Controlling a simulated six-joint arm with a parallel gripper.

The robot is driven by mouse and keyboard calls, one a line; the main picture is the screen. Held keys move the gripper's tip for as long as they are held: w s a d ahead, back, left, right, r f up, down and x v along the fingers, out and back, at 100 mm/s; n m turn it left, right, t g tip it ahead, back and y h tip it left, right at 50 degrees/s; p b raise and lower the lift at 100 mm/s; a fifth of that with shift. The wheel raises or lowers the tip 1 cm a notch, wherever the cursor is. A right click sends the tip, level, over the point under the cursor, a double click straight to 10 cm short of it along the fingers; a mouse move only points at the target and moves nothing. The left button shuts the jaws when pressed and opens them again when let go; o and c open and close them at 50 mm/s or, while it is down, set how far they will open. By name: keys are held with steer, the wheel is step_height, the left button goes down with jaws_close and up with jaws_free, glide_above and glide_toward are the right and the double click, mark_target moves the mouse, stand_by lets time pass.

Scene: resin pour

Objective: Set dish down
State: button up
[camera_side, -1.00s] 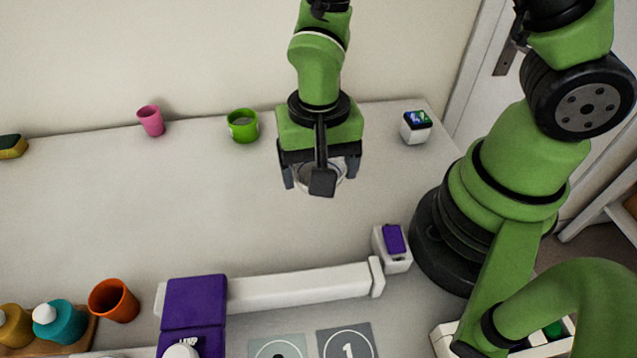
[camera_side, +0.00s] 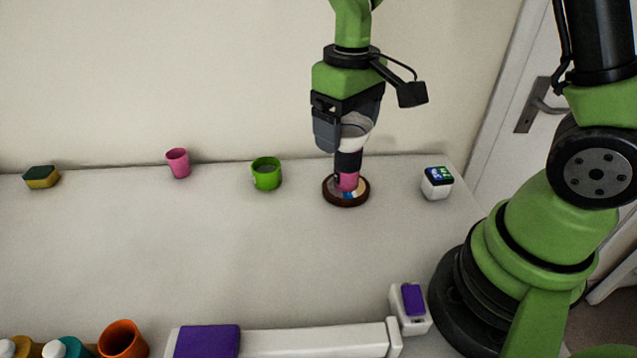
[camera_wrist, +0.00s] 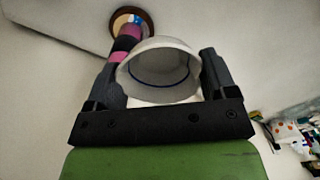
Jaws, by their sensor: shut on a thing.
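The dish is a white bowl (camera_side: 356,126). My gripper (camera_side: 350,118) is shut on it, with a finger on either side. In the wrist view the dish (camera_wrist: 160,72) sits between the fingers, its open mouth towards the camera. In the side view a stack of pink and black pieces (camera_side: 348,161) stands directly below the dish on a round brown base (camera_side: 346,201). The stack also shows in the wrist view (camera_wrist: 125,43), partly behind the dish. I cannot tell whether the dish touches the stack's top.
A green cup (camera_side: 266,173) and a pink cup (camera_side: 178,163) stand left along the wall. A white device with a screen (camera_side: 437,183) is to the right. A sponge (camera_side: 41,177) lies far left. The table's middle is clear.

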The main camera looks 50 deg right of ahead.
steer(key=shift+d+r, duration=0.2)
steer(key=shift+d, duration=0.05)
stand_by(0.3)
steer(key=w+a+f+m, duration=0.3)
steer(key=w+a+m, duration=0.15)
steer(key=a, duration=0.55)
steer(key=m, duration=0.4)
glide_above(235, 280)
step_height(235, 280, down, 4)
step_height(235, 280, down, 10)
steer(key=shift+w, duration=0.1)
steer(key=shift+f, duration=0.15)
